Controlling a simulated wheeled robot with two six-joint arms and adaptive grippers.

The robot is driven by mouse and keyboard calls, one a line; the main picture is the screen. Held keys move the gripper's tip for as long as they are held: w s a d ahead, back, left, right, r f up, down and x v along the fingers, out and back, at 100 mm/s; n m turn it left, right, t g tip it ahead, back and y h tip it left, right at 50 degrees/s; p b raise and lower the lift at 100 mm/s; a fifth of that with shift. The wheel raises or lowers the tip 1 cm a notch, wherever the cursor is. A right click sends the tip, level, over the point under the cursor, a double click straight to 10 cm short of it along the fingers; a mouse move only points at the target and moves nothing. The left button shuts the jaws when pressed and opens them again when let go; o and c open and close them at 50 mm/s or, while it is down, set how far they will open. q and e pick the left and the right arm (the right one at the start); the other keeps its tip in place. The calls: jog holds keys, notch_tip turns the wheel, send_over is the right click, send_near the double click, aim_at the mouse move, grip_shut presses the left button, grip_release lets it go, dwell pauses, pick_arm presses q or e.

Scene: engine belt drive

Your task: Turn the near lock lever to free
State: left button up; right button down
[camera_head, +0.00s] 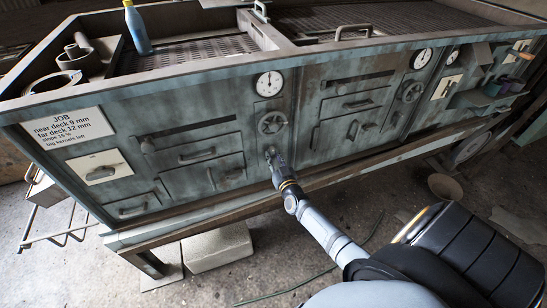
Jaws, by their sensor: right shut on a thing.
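My right gripper (272,154) is at the machine's front panel, just below a spoked handwheel (272,122). It is shut on a small part there, at the place of the near lock lever. The fingers hide most of that lever, so I cannot tell its angle. The handwheel sits below a round white dial (269,84) and is apart from the fingers. My left gripper is not in view.
A second handwheel (410,92) and dial (422,58) are farther right. Drawer handles stick out on both sides of the gripper. A wooden rail (230,203) runs below the panel. A blue bottle (137,27) and a job card (68,127) are at the left.

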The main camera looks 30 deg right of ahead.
jog(key=m, duration=0.8)
jog(key=shift+f+m+b, duration=0.1)
jog(key=shift+m+b, duration=0.3)
jog(key=m+b, duration=0.1)
jog(key=m, duration=0.3)
jog(key=shift+m+b, duration=0.45)
jog(key=shift+m, duration=2.05)
jog(key=c, duration=1.2)
grip_release()
